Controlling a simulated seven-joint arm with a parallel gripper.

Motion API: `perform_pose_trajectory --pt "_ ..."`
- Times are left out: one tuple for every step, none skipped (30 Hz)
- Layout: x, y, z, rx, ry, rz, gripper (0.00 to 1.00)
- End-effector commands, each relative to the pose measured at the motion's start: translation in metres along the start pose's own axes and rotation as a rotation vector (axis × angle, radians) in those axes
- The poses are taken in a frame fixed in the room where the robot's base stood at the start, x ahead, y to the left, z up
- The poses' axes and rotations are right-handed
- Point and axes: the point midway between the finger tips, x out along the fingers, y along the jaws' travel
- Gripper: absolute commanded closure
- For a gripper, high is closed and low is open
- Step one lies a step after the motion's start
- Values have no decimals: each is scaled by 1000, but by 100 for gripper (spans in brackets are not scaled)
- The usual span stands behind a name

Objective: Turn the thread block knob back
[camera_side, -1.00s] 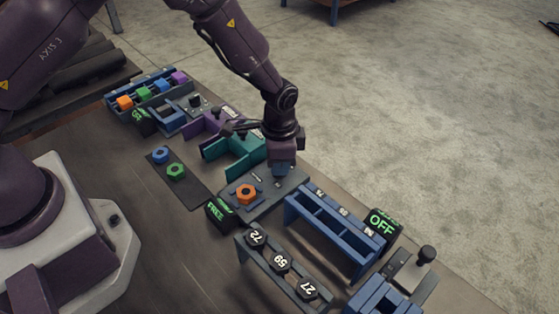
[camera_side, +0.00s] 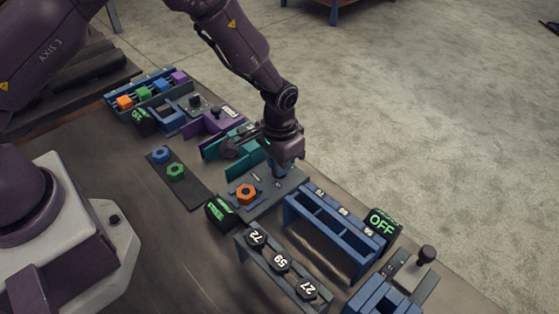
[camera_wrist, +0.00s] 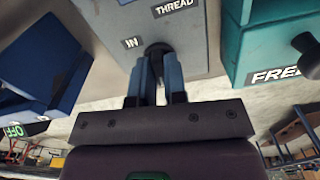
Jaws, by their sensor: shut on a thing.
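The thread block is a grey plate (camera_side: 262,203) on the bench, with an orange hex nut (camera_side: 246,194) at its near left end. In the wrist view its grey face (camera_wrist: 198,40) carries the labels "IN" and "THREAD". A dark round knob (camera_wrist: 157,48) stands on that face next to "IN". My gripper (camera_side: 280,172) points down over the far right end of the plate. In the wrist view its blue fingers (camera_wrist: 160,75) are closed around the knob, hiding part of it. A small box with green text (camera_side: 219,212) sits at the plate's near left end.
A teal fixture (camera_wrist: 275,45) with a "FREE" label and a knob stands close beside the block. A blue rack (camera_side: 330,232) and an "OFF" display (camera_side: 381,222) stand on the other side. Blue and green nuts lie on a dark mat (camera_side: 190,192). Numbered pieces sit nearby.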

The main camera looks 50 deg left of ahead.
Motion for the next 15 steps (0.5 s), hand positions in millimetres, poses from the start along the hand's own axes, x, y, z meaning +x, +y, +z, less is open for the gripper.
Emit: perform_pose_trajectory --pt "-1 0 0 -26 -1 0 100" --pt "-1 0 0 -43 -1 0 100" --pt "-1 0 0 -61 -1 0 100" --pt "-1 0 0 -75 -1 0 100" --pt "-1 0 0 -86 -1 0 100" --pt "-1 0 0 -100 -1 0 100" --pt "-1 0 0 -110 -2 0 100" --pt "-1 0 0 -117 -2 0 100" --pt "-1 0 0 -126 -2 0 100" --pt "-1 0 0 -132 -2 0 100" --pt "-1 0 0 -137 -2 0 100" --pt "-1 0 0 -143 -2 0 100" --pt "-1 0 0 -146 -2 0 100" --pt "-1 0 0 -148 -2 0 100" --pt "-1 0 0 -151 -2 0 100"
